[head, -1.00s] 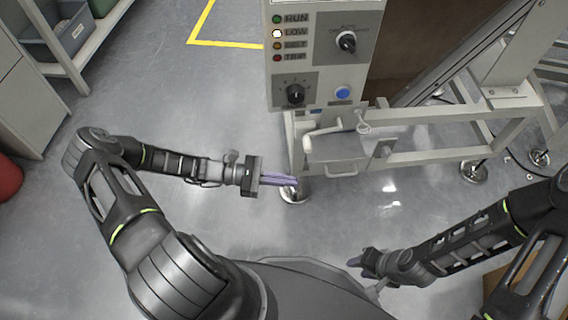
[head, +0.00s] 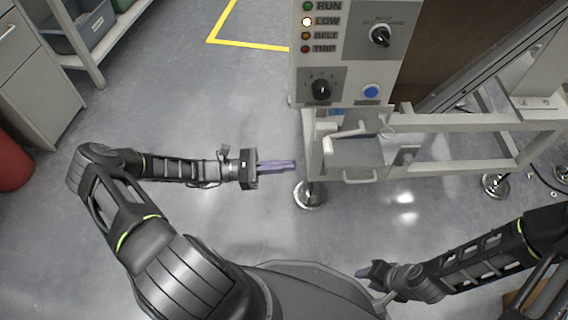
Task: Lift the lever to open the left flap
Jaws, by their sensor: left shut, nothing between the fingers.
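A pale lever (head: 350,131) with a rounded white end sits on the front of the machine, below its control panel. Under it is a grey box-like flap (head: 355,153) with a small handle at its lower edge. I cannot tell whether it is the left flap. My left gripper (head: 294,166) is shut and empty, its purple fingers pointing right. In the picture it is left of and slightly lower than the lever, apart from it. My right gripper (head: 360,272) is low in the picture, near my base, partly seen; its jaw opening is unclear.
The control panel (head: 343,50) has indicator lights, with the second one lit, two black knobs and a blue button. A round machine foot (head: 309,195) stands near my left gripper. Shelving (head: 85,40) and a red object (head: 10,163) are at left. Floor between is clear.

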